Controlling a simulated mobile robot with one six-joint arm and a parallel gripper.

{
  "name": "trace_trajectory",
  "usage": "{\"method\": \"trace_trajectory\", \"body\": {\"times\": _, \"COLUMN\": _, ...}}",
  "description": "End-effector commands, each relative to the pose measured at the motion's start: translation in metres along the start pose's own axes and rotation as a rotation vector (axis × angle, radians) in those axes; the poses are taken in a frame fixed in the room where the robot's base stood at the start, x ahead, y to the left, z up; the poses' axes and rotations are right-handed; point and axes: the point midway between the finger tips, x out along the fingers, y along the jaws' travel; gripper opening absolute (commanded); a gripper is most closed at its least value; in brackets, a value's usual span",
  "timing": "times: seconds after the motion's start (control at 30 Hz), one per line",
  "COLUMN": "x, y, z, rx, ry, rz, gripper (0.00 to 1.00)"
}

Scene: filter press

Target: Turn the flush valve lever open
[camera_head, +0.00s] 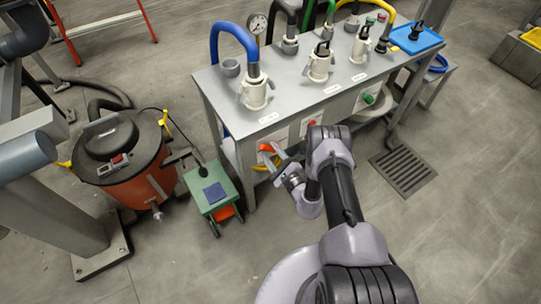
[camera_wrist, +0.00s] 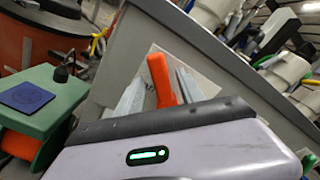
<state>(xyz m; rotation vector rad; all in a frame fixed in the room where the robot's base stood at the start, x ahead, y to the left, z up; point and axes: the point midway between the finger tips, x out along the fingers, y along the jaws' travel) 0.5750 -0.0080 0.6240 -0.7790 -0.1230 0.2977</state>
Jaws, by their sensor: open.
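An orange-red lever (camera_head: 265,147) sits on the front panel of the grey bench, at its left end. In the wrist view the lever (camera_wrist: 160,78) stands nearly upright, tilted a little, in front of a pale plate. My gripper (camera_head: 270,157) is at the front of the bench, right by the lever. In the wrist view my gripper (camera_wrist: 160,82) is open, with one grey finger on each side of the lever. Gaps show between the fingers and the lever; contact is not clear. The lever's lower end is hidden behind my wrist housing.
The bench top (camera_head: 290,95) carries several hose couplings and a pressure gauge (camera_head: 257,24). A red knob (camera_head: 311,124) and a green knob (camera_head: 369,98) are farther right. An orange vacuum (camera_head: 140,185) and green cart (camera_head: 212,190) stand left. A floor grate (camera_head: 403,170) lies right.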

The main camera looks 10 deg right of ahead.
Motion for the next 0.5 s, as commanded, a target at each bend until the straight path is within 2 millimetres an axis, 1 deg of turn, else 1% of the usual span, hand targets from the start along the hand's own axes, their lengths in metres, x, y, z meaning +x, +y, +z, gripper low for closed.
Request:
{"method": "trace_trajectory", "body": {"times": 0.1, "x": 0.0049, "y": -0.0006, "z": 0.0002, "rx": 0.0, "ry": 0.0, "rz": -0.001, "gripper": 0.45}}
{"method": "trace_trajectory", "body": {"times": 0.27, "x": 0.0049, "y": -0.001, "z": 0.0006, "rx": 0.0, "ry": 0.0, "rz": 0.0, "gripper": 0.45}}
{"method": "trace_trajectory", "body": {"times": 0.3, "x": 0.0049, "y": -0.001, "z": 0.0006, "rx": 0.0, "ry": 0.0, "rz": 0.0, "gripper": 0.43}}
{"method": "trace_trajectory", "body": {"times": 0.37, "x": 0.0048, "y": -0.001, "z": 0.0006, "rx": 0.0, "ry": 0.0, "rz": 0.0, "gripper": 0.32}}
{"method": "trace_trajectory", "body": {"times": 0.5, "x": 0.0046, "y": -0.0008, "z": 0.0005, "rx": 0.0, "ry": 0.0, "rz": 0.0, "gripper": 0.04}}
